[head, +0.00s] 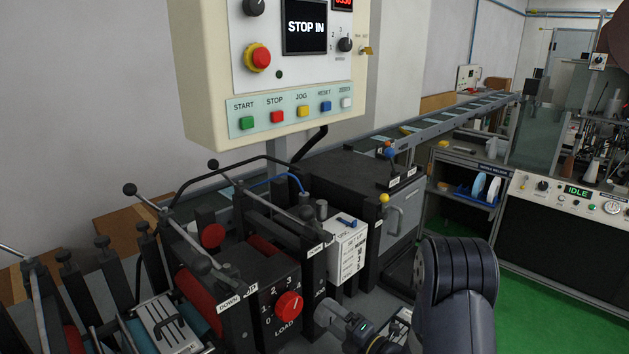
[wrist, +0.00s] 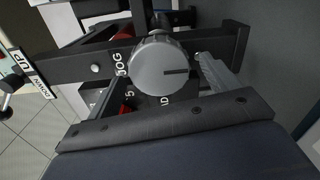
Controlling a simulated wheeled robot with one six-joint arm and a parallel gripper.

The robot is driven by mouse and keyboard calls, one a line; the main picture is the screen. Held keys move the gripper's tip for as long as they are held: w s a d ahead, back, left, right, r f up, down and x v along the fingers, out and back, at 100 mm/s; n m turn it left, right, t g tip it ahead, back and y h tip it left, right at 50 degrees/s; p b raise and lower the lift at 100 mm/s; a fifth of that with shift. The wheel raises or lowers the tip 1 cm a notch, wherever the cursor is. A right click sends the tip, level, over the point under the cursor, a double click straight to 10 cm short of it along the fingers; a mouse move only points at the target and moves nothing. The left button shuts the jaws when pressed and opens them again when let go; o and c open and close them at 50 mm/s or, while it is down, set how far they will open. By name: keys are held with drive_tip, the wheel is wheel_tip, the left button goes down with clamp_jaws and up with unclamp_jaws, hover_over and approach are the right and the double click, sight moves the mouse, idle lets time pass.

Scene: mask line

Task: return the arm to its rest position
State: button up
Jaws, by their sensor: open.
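My gripper (wrist: 161,68) is open in the wrist view, one finger on each side of a silver round knob (wrist: 162,66) with a dark line on its face. The knob sits by a JOG label on the black machine frame. I cannot tell whether the fingers touch it. In the head view the silver knob (head: 328,312) sticks out of the machine's side. My arm (head: 458,295) comes in from the lower right, bent, with its wrist low beside the knob.
A red LOAD dial (head: 289,305) sits left of the knob. A white setup card (head: 348,250) stands above it. A cream control panel (head: 278,75) reads STOP IN and hangs over the machine.

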drive_tip(key=shift+w+a, duration=0.45)
drive_tip(key=shift+a, duration=0.05)
drive_tip(key=shift+d, duration=0.1)
